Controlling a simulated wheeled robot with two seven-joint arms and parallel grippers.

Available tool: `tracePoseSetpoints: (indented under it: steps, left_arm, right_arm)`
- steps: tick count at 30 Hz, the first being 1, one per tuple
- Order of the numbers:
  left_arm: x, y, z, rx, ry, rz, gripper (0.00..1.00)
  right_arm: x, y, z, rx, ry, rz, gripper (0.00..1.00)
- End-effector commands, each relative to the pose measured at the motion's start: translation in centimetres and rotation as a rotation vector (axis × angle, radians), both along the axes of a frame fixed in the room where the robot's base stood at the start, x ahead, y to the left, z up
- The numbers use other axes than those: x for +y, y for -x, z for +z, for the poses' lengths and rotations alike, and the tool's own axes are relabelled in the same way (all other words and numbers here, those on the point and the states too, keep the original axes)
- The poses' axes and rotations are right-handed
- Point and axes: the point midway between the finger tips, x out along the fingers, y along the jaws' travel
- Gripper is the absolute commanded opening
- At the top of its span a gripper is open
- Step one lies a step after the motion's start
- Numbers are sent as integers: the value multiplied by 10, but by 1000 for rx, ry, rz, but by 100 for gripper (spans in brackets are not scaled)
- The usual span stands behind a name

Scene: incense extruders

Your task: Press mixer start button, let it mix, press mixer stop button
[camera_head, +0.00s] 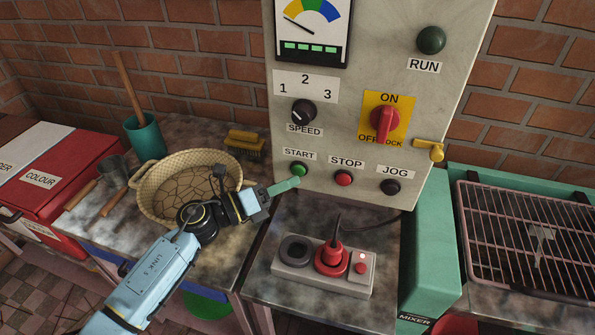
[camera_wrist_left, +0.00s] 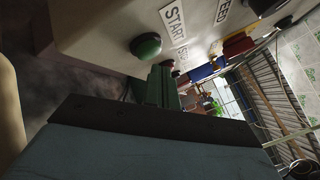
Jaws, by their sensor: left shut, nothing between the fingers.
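The green START button (camera_head: 299,170) is on the lower left of the pale control panel (camera_head: 350,170). The red STOP button (camera_head: 344,178) is to its right. My left gripper (camera_head: 296,182) is shut and empty, with its green fingertips just below the START button. Whether they touch it I cannot tell. In the left wrist view the green START button (camera_wrist_left: 146,46) shows beside the green fingers (camera_wrist_left: 161,84). The RUN lamp (camera_head: 431,40) looks dark green. My right gripper is in neither view.
The black JOG button (camera_head: 390,187) is right of STOP. A red ON/OFF switch (camera_head: 384,120) and a SPEED knob (camera_head: 304,111) sit above. A power strip (camera_head: 322,268) with a red plug lies below. A woven basket (camera_head: 150,209) stands left, near my arm.

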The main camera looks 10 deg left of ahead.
Motion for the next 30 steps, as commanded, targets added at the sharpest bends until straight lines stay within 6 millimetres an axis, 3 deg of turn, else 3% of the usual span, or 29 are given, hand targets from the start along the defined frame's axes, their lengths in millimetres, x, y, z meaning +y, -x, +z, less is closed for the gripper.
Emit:
tracePoseSetpoints:
  steps: [30]
  left_arm:
    - [0, -9, 0, 0, 0, 0, 0]
  right_arm:
    - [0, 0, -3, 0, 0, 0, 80]
